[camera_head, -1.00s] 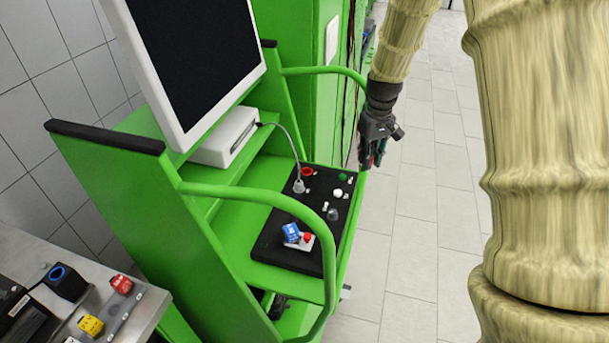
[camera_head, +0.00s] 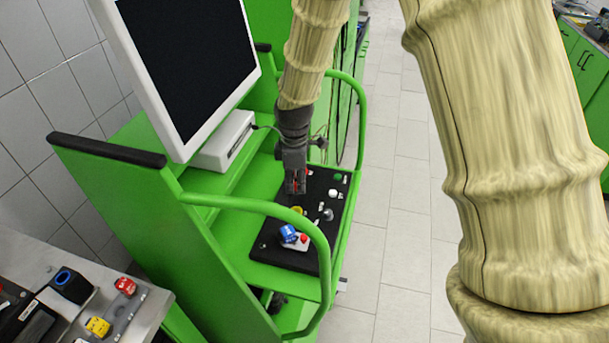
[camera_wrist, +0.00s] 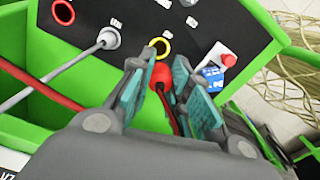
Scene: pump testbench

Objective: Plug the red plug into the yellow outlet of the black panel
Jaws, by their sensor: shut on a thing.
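The black panel (camera_head: 318,240) lies on the green bench and also shows in the wrist view (camera_wrist: 195,22). Its yellow outlet (camera_wrist: 160,45) shows as an empty-looking ring just beyond my fingertips; in the head view the yellow outlet (camera_head: 297,210) is just below my gripper. My gripper (camera_wrist: 163,82) is shut on the red plug (camera_wrist: 161,73), whose red cable trails back between the fingers. The plug's front end points toward the yellow outlet and looks apart from it. In the head view my gripper (camera_head: 295,190) hangs over the panel's left part and mostly hides the plug.
A grey plug (camera_wrist: 108,38) with a grey cable sits beside a red outlet (camera_wrist: 63,12). A red button (camera_wrist: 229,60) and a blue switch (camera_wrist: 211,74) are to the right. A green rail (camera_head: 265,207) curves along the bench front. The monitor (camera_head: 185,75) stands behind.

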